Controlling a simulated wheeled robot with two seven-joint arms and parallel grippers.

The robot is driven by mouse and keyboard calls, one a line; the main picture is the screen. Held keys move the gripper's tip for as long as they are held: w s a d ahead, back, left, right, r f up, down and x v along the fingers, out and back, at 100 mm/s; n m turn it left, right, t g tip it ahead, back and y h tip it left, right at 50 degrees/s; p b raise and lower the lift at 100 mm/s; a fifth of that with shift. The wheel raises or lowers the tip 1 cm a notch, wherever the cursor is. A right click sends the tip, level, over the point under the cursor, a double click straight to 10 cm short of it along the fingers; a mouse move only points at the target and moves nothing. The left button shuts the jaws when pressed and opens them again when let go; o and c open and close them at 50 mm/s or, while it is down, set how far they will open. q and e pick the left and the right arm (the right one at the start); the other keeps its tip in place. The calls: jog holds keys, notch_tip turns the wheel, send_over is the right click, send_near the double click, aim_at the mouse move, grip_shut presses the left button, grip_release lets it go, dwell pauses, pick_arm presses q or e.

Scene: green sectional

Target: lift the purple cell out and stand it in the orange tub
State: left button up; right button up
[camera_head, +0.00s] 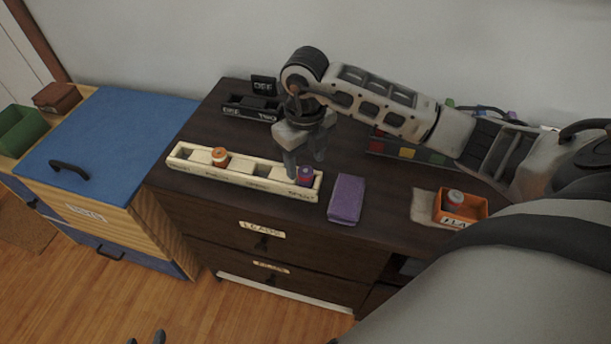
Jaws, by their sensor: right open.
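The purple cell (305,177) stands upright in the right end slot of the long cream rack (237,180) on the dark dresser top. My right gripper (306,166) points down at that end of the rack, its fingers open. One finger is just left of the cell and the other is behind it to the right; I cannot tell whether they touch it. The orange tub (471,213) stands at the right of the dresser and has a reddish cell with a pale top (455,197) in it. Only dark tips of my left gripper (146,339) show at the bottom edge.
An orange cell (219,157) stands in the rack's left part. Behind are a black holder (250,108) and a tray with coloured pieces (407,152). A blue-topped chest (115,140) is left.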

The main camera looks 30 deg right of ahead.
aim_at(305, 173)
jog(key=shift+f, duration=1.35)
jog(key=c, duration=1.1)
jog(key=shift+c, duration=0.2)
jog(key=shift+r, duration=0.2)
